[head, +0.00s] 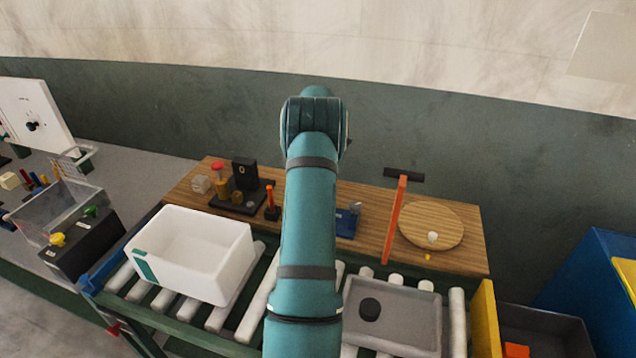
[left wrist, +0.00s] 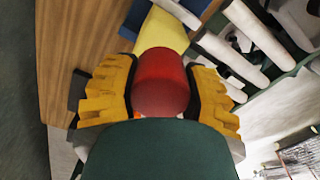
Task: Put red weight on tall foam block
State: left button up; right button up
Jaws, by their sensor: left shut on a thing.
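My left gripper (left wrist: 161,68) shows in the left wrist view, its two yellow ribbed fingers closed on either side of a red rounded weight (left wrist: 162,85). A dark green rounded part fills the near middle of that view and covers the near side of the weight. A yellow surface (left wrist: 163,30) lies just beyond the weight; I cannot tell whether it is the tall foam block or whether they touch. In the head view a teal arm of mine rises through the middle, and no gripper is visible there. I cannot pick out the tall foam block in the head view.
A wooden table (head: 455,262) stands behind a roller conveyor with a white bin (head: 190,255) and a grey tray (head: 395,318). A tall orange post (head: 394,220) and a round wooden board (head: 440,222) stand at right. A yellow panel (head: 484,315) closes the conveyor's right end.

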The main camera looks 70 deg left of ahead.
pick_arm(q)
jog(key=shift+f, duration=1.75)
jog(key=shift+f, duration=0.1)
jog(key=o, duration=1.3)
jog(key=shift+f, duration=0.1)
jog(key=shift+c, duration=0.2)
notch_tip(320, 180, up, 12)
jog(key=shift+w+r, duration=0.1)
jog(key=shift+r, duration=0.1)
jog(key=shift+f, duration=0.1)
